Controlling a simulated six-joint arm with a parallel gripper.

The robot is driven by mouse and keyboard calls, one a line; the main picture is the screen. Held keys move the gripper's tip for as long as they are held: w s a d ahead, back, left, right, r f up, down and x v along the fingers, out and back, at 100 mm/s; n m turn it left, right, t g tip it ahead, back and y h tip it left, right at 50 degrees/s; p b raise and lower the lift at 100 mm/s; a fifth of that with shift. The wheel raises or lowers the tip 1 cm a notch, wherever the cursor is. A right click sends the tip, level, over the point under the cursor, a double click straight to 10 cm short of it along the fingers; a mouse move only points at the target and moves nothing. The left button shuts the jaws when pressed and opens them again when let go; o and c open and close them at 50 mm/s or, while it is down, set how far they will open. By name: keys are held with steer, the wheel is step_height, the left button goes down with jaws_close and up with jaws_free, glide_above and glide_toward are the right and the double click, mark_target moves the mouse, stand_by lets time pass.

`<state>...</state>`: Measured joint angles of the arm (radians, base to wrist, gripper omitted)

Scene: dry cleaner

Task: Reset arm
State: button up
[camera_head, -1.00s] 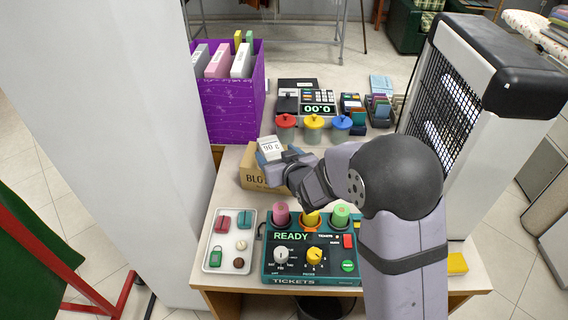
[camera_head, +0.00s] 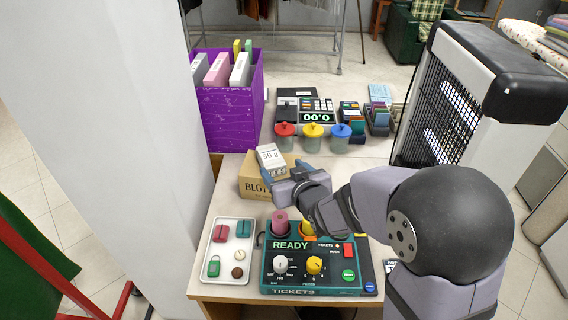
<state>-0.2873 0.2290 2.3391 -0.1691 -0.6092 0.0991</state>
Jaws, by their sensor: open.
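My gripper (camera_head: 272,168) is at the centre left, over the cardboard box (camera_head: 253,187) marked "BLOT". It is open. A small white piece with printed marks (camera_head: 268,155) and blue parts show at its tip; I cannot tell whether the piece touches the jaws. My arm (camera_head: 375,200) reaches in from the lower right, with its big dark joint at the right. The forearm and wrist hide part of the box and the back right of the ticket machine.
The green ticket machine (camera_head: 273,262) and a white tray (camera_head: 211,262) of small pieces stand in front. Lidded jars (camera_head: 312,143), a register (camera_head: 318,112) and a purple bin (camera_head: 232,118) stand behind. A tall white heater-like unit (camera_head: 490,75) is at the right.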

steer(key=s+d+f+m+g+h+p, duration=0.1)
steer(key=s+d+g+p, duration=0.1)
steer(key=s+d, duration=0.3)
steer(key=s+d+f+m+g+h+p, duration=0.1)
steer(key=s+d+g+h+p, duration=0.1)
steer(key=s+d+g, duration=0.2)
steer(key=s+d+m+g+h+p, duration=0.2)
steer(key=s+d+g+p, duration=0.1)
steer(key=s+d, duration=0.4)
steer(key=shift+s+d+f, duration=0.1)
steer(key=shift+s+f, duration=0.1)
steer(key=shift+s, duration=0.5)
steer(key=shift+s+f, duration=0.2)
steer(key=shift+s, duration=0.45)
steer(key=s+d+g+p, duration=0.1)
steer(key=s+g, duration=0.2)
steer(key=s, duration=0.6)
steer(key=shift+r+g+p, duration=0.3)
steer(key=shift+s, duration=0.1)
